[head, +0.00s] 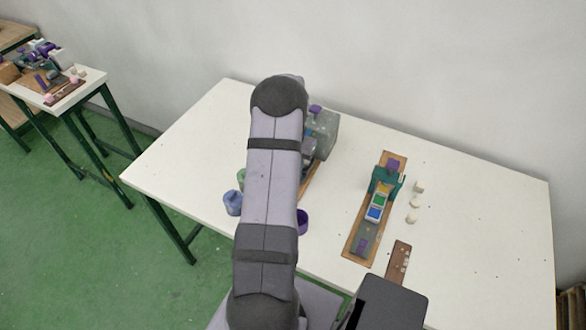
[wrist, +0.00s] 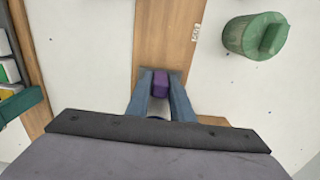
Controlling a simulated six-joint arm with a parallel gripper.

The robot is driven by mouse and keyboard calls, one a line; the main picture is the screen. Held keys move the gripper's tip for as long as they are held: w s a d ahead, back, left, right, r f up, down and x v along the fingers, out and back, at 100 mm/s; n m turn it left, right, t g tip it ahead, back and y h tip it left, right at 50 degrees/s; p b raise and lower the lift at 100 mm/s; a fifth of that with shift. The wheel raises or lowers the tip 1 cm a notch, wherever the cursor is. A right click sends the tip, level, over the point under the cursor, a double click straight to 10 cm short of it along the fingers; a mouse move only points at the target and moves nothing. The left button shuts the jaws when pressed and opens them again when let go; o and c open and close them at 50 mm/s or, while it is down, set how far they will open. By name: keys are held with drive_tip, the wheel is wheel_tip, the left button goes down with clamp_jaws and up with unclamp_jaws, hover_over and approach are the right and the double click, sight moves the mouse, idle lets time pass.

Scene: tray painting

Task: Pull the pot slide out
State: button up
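In the wrist view my gripper (wrist: 161,84) has its two blue-grey fingers on either side of a purple knob (wrist: 160,86) on a wooden board (wrist: 165,30). The knob fills the space between the fingertips, with no clear gap. A dark grey piece shows around its base. I take the knob to be the pot slide's handle, but the slide's body is hidden by my gripper. In the head view my arm hides the gripper and most of this board (head: 312,180). A grey machine (head: 326,135) with a purple top part (head: 315,109) stands behind the arm.
A green pot (head: 241,175), a blue pot (head: 232,203) and a purple pot (head: 302,222) stand around my arm. A green lidded pot (wrist: 250,38) is in the wrist view. Right are a teal-framed board (head: 357,235) with coloured tiles and small white pieces (head: 413,218).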

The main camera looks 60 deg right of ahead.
clamp_jaws()
drive_tip(key=a+p, duration=0.1)
drive_tip(key=a, duration=1.3)
drive_tip(key=shift+a, duration=0.2)
drive_tip(key=o, duration=0.6)
unclamp_jaws()
drive_tip(key=shift+a, duration=0.1)
drive_tip(key=shift+c, duration=0.2)
drive_tip(key=shift+r, duration=0.1)
wheel_tip(320, 180, up, 7)
drive_tip(key=b, duration=0.1)
